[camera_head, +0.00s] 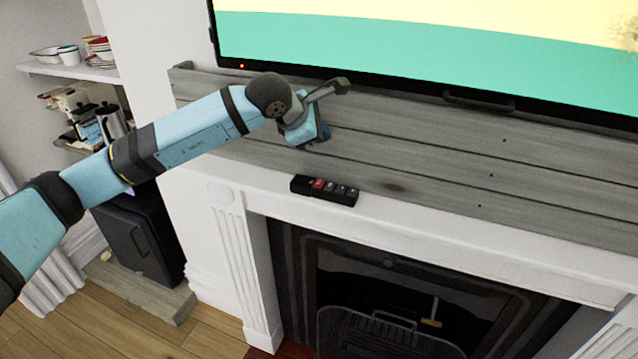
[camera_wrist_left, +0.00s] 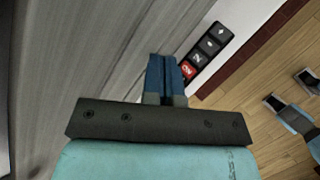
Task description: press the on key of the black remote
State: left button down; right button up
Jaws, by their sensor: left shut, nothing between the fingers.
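The black remote (camera_head: 324,190) lies on the white mantel shelf above the fireplace. It has a red key (camera_head: 319,184) towards its left end and several dark keys to the right of it. In the left wrist view the remote (camera_wrist_left: 207,48) runs up to the right, with its red key (camera_wrist_left: 187,68) labelled "ON" at the near end. My left gripper (camera_head: 318,141) is shut and empty, above and behind the remote, close to the grey planks. In the wrist view its blue fingertips (camera_wrist_left: 165,62) are just left of the red key; contact cannot be told.
Grey wooden planks (camera_head: 430,165) rise behind the mantel (camera_head: 420,232). A large screen (camera_head: 420,45) that is lit hangs above them. Shelves with bowls (camera_head: 97,47) and cups are at the left. The mantel is clear to the right of the remote.

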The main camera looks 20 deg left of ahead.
pick_arm(q)
jog(key=shift+f, duration=0.1)
jog(key=b, duration=0.3)
send_over(320, 184)
notch_tip(320, 184, down, 8)
jog(key=shift+r, duration=0.1)
jog(key=shift+f+b, duration=0.3)
jog(key=shift+f, duration=0.2)
dwell(0.3)
dwell(0.7)
dwell(0.7)
